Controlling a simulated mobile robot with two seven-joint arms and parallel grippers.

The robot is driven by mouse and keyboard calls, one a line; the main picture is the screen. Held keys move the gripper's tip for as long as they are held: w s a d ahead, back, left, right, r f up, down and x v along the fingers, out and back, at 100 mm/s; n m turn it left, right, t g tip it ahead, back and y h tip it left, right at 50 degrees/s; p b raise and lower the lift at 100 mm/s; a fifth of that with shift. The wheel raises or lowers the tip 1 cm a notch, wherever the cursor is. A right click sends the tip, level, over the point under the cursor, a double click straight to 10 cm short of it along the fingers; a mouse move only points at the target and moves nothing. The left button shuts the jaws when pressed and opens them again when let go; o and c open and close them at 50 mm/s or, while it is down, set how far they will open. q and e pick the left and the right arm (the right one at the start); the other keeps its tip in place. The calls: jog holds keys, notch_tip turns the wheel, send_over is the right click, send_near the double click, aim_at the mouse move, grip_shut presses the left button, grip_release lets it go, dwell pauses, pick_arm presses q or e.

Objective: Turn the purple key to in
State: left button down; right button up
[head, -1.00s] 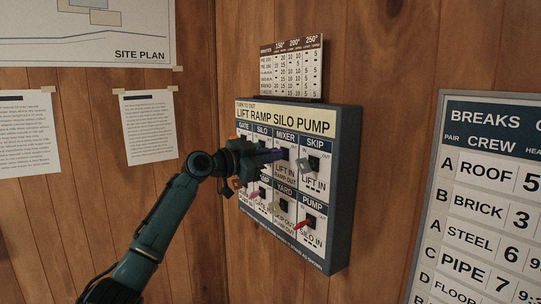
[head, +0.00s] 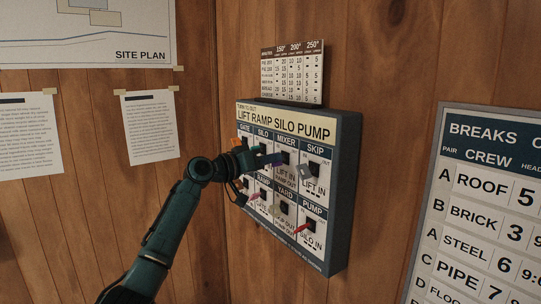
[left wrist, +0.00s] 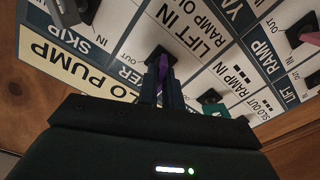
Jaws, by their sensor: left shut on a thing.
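The purple key (head: 273,158) sits in the MIXER switch, in the top row of the key panel (head: 342,190) on the wooden wall. My left gripper (head: 261,160) is at the panel from the left, shut on the purple key. In the left wrist view the two fingers (left wrist: 156,82) close around the purple key (left wrist: 163,70), which stands in its dark slot. An OUT label shows beside that slot. The fingers hide part of the key and the label on its other side, so its exact angle is hard to tell. My right gripper is not in view.
A grey key (head: 305,172) is close by in the SKIP switch. A red key (head: 303,228) is in PUMP, a pink key (head: 254,196) in RAMP below my gripper, and an orange key (head: 239,145) in GATE. A teal key (left wrist: 215,109) shows near my fingers.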

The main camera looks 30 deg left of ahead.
pick_arm(q)
jog(key=shift+n+p, duration=0.55)
jog(key=shift+n, duration=0.65)
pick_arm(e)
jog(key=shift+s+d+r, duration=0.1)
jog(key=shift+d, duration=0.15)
pick_arm(q)
jog(key=shift+n, duration=0.3)
jog(key=c, duration=1.6)
grip_release()
jog(key=shift+o, duration=0.2)
